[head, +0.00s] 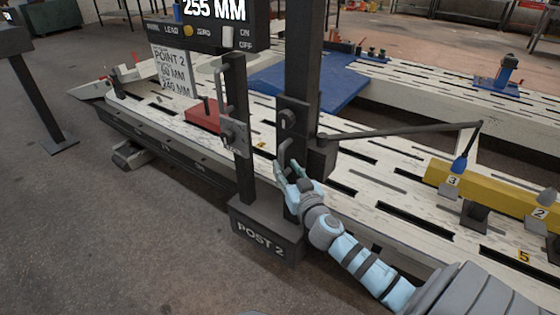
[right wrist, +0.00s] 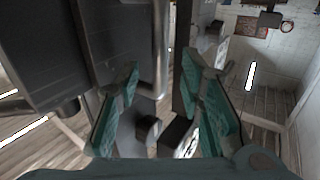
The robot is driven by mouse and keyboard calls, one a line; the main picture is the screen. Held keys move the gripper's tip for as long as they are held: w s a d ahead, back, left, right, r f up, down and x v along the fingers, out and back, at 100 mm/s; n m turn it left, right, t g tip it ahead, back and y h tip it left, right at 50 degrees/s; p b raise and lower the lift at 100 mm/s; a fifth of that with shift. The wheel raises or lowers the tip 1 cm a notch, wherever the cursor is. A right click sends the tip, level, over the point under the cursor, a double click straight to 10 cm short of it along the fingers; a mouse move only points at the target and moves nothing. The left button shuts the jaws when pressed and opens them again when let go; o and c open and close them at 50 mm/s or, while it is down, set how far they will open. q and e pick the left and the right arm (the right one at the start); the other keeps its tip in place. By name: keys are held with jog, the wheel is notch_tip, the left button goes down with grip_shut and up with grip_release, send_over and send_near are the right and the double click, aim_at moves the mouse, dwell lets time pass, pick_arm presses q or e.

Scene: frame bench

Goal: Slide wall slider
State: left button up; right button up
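My left gripper is out of view.
A thinner post with a metal handle (head: 228,88) stands left of the gripper. A display reading 255 MM (head: 213,10) is above. A jointed pointer arm (head: 400,131) reaches right over the slotted white bench (head: 390,185). A yellow numbered beam (head: 490,196) lies right. The floor at left is mostly clear.

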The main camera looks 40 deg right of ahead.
aim_at(283, 162)
jog(key=x, duration=0.4)
jog(key=shift+w, duration=0.25)
grip_shut()
